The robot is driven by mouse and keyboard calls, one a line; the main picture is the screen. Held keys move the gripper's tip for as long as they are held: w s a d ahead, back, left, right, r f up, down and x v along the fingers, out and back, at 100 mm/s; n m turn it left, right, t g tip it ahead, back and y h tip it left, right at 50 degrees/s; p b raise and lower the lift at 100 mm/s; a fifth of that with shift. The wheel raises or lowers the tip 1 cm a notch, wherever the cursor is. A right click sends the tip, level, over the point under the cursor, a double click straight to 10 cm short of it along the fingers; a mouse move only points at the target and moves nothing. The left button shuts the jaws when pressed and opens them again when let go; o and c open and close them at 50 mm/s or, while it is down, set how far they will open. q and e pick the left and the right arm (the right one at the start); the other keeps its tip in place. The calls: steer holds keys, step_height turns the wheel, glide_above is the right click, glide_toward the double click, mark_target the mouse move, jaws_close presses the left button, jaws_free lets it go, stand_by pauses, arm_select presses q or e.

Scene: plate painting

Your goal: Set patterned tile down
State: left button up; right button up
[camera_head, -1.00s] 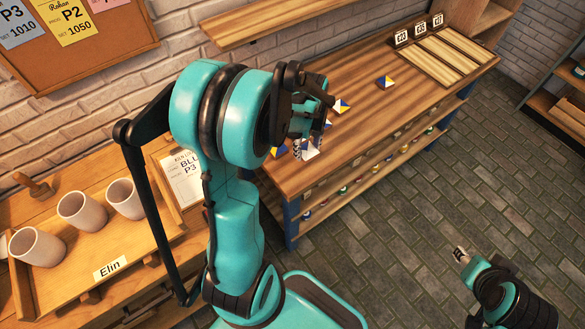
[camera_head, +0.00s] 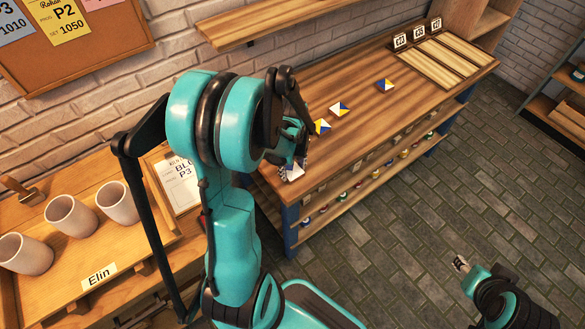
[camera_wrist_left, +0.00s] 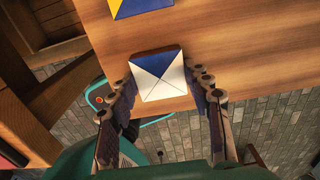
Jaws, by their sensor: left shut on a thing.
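My left gripper (camera_head: 296,166) is shut on a blue-and-white patterned tile (camera_wrist_left: 160,72), with a finger at either side of it. In the head view the tile (camera_head: 292,173) is low at the near left end of the wooden bench (camera_head: 362,125), partly covered by the fingers. I cannot tell whether it touches the bench top. Other patterned tiles lie on the bench: one (camera_head: 322,127) close to the gripper, one (camera_head: 340,109) beyond it, one (camera_head: 386,85) farther right. Part of one (camera_wrist_left: 140,7) shows in the left wrist view. My right gripper (camera_head: 460,264) hangs over the floor, too small to read.
A slatted rack (camera_head: 442,60) with small number signs (camera_head: 418,33) stands at the bench's far right. The bench's right middle is bare.

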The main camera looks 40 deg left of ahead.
mark_target(292, 171)
arm_select(q)
steer(key=o, duration=1.2)
steer(key=shift+f, duration=0.1)
steer(key=shift+r, duration=0.2)
step_height(292, 171, up, 11)
steer(key=p, duration=0.5)
steer(key=shift+s+d+r+n+t, duration=0.85)
steer(key=shift+d+r+n+t, duration=0.55)
steer(key=shift+d+n, duration=1.75)
steer(key=shift+s+d+r+n+t, duration=0.95)
steer(key=shift+d+r+n, duration=1.1)
steer(key=shift+n, duration=1.85)
steer(key=shift+s+d+r+n+t, duration=0.8)
steer(key=shift+d+r+n+t, duration=0.45)
steer(key=shift+d+n, duration=2)
steer(key=shift+a+n, duration=0.3)
